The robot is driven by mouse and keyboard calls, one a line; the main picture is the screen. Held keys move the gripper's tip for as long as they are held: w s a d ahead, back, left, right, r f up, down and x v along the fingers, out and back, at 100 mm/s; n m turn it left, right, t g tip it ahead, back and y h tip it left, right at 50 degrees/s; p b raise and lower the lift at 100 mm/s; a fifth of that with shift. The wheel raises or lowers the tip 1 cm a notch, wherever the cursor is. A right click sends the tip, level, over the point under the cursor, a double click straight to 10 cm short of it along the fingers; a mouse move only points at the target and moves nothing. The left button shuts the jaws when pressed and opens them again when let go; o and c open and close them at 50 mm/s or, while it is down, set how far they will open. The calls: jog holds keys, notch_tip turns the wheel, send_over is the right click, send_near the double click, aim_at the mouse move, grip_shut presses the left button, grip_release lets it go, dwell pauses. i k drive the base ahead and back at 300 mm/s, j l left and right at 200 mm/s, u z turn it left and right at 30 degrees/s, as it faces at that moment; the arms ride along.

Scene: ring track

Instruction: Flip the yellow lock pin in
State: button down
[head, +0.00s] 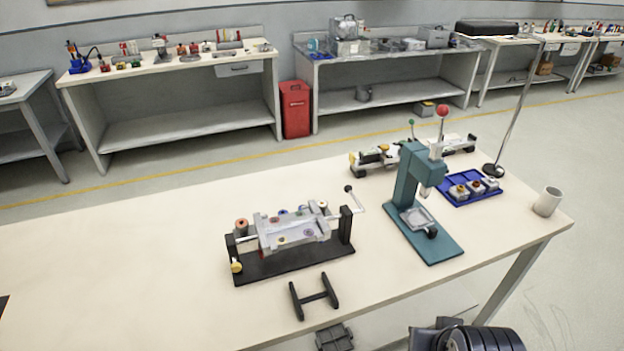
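The yellow lock pin (236,267) shows as a small yellow knob at the front left end of a fixture (300,262) with a black base. The fixture carries a grey metal block (290,232) on a bar between two black uprights. A crank with a black knob (348,188) is at its right end. How deep the pin sits cannot be made out. A dark grey part (334,338) below the table's front edge may be my gripper.
The table's left side is mostly clear.

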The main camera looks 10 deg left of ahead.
aim_at(236, 267)
jog(key=u, duration=1.5)
